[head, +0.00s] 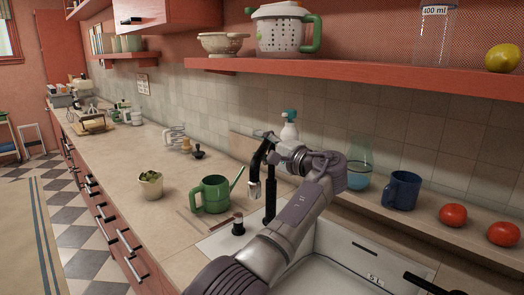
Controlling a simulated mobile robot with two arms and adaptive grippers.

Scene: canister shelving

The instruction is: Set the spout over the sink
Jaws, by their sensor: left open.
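In the picture the tip is left of the tap's post (270,200), on the side of the counter and green watering can. The white sink (345,242) shows at the lower right, its basin partly hidden by my left arm. My left gripper (272,146) is open at the top of the spout, close to it; I cannot tell whether it touches. My right gripper is not in view.
The green watering can (213,195) stands just left of the tap. A soap bottle (289,128) is behind it. A glass (359,168), a blue mug (402,190) and tomatoes (453,215) line the right ledge. A red shelf (350,75) runs above. The counter farther left is fairly clear.

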